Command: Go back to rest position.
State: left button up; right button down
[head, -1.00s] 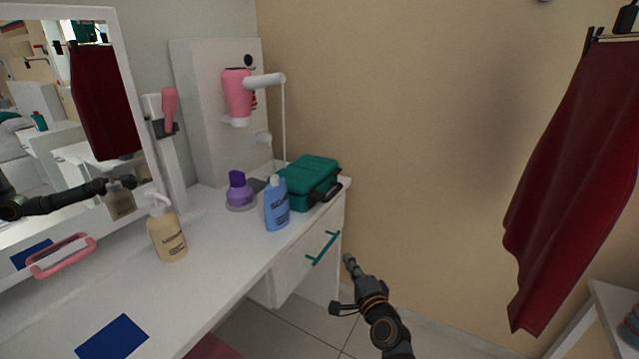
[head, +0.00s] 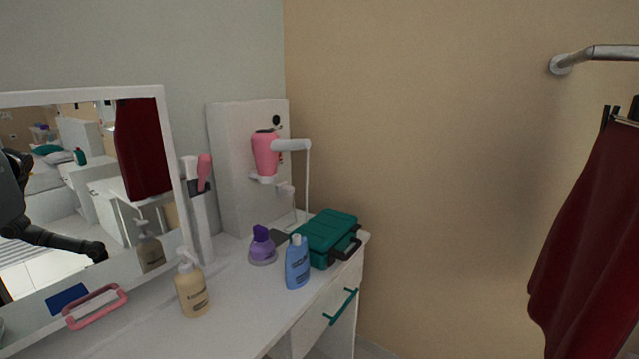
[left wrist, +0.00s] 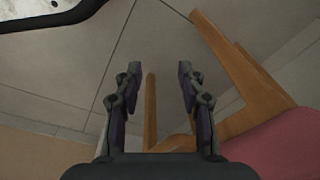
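My left gripper (left wrist: 158,88) shows in the left wrist view. Its two fingers stand apart with nothing between them, above the tiled floor. Wooden chair legs and a pink seat lie beyond it and to its right. Neither of my grippers shows directly in the head view. One of my dark arms appears only as a reflection in the mirror (head: 85,200). My right gripper is out of view.
A white dressing table (head: 235,312) holds a beige pump bottle (head: 192,290), a blue bottle (head: 297,265), a purple bottle (head: 262,245) and a green case (head: 325,238). A pink hair dryer (head: 265,153) hangs behind. Dark red clothing (head: 590,250) hangs at right. A wooden chair (left wrist: 240,85) stands near my left gripper.

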pick_arm(q)
jog(key=s+a+r+p, duration=0.1)
jog(key=s+r+p, duration=0.1)
jog(key=s+p, duration=0.5)
jog(key=s+a+r+p, duration=0.1)
jog(key=s+p, duration=0.7)
jog(key=p, duration=0.1)
jog(key=shift+s+a+r, duration=0.2)
jog(key=shift+a+r, duration=0.1)
jog(key=shift+r, duration=0.05)
pick_arm(e)
jog(key=s+d+r, duration=0.1)
jog(key=s+r, duration=0.1)
jog(key=s, duration=0.5)
jog(key=s+d+r, duration=0.1)
jog(key=s, duration=0.7)
jog(key=shift+d+r, duration=0.25)
jog(key=shift+r, duration=0.1)
jog(key=shift+s, duration=0.1)
